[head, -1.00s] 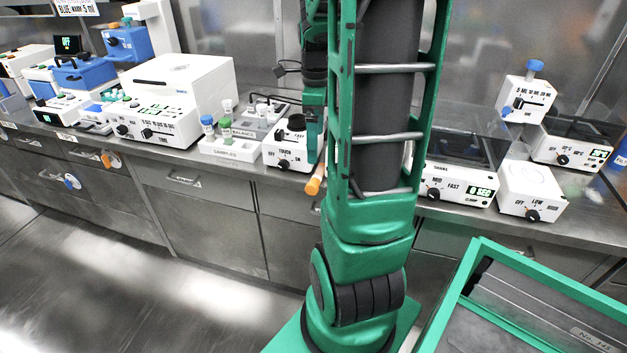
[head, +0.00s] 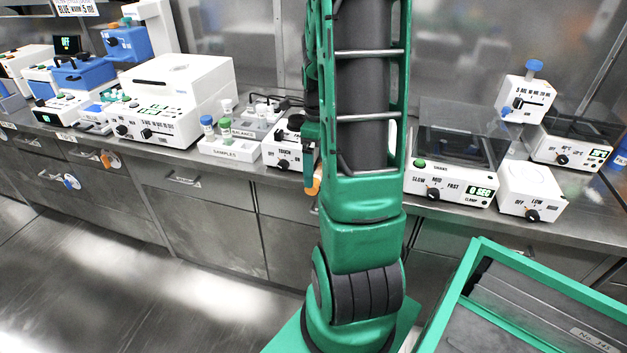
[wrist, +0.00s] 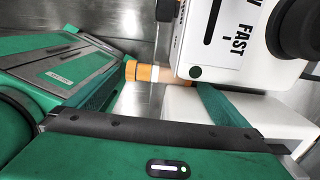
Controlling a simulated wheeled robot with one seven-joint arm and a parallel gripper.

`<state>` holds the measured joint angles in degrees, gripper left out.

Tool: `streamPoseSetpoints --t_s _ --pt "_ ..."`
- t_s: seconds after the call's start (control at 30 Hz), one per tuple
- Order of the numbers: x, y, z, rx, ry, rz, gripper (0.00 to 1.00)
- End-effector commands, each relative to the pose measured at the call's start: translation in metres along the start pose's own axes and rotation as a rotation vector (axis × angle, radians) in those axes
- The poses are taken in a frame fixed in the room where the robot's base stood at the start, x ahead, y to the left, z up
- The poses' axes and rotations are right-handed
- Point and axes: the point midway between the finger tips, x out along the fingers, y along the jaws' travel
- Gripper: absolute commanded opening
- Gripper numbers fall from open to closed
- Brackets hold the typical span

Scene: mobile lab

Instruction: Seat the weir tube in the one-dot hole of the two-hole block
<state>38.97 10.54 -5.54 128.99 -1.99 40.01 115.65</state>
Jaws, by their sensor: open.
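In the wrist view the tips are close to the white housing marked FAST (wrist: 225,40). I cannot pick out the weir tube or the two-hole block for certain. Capped tubes, one blue (head: 207,122) and one green (head: 225,127), stand at the white SAMPLES rack (head: 232,155), left of my gripper. Dots are too small to tell.
A large white centrifuge-like machine (head: 180,95) stands left of the rack. A shaker (head: 450,186) and a small white device (head: 531,190) stand on the right. My arm hides part of the bench. Steel drawers (head: 205,220) lie below; the floor in front is clear.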

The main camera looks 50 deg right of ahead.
Motion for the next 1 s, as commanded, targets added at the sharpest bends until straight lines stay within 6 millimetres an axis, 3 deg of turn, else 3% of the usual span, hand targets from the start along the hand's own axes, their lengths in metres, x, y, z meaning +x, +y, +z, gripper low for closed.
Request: streamPoseSetpoints --t_s 0.2,0.47,0.5,0.63,1.0 --pt "0.026 0.000 0.000 0.001 0.001 0.001 1.00" --pt "0.029 0.000 0.000 0.000 0.000 -0.001 1.00" --pt "0.028 0.000 0.000 0.000 0.000 -0.001 0.98" --pt "0.028 0.000 0.000 0.000 0.000 -0.001 0.68" --pt "0.025 -0.001 0.000 -0.001 -0.001 -0.002 0.64"
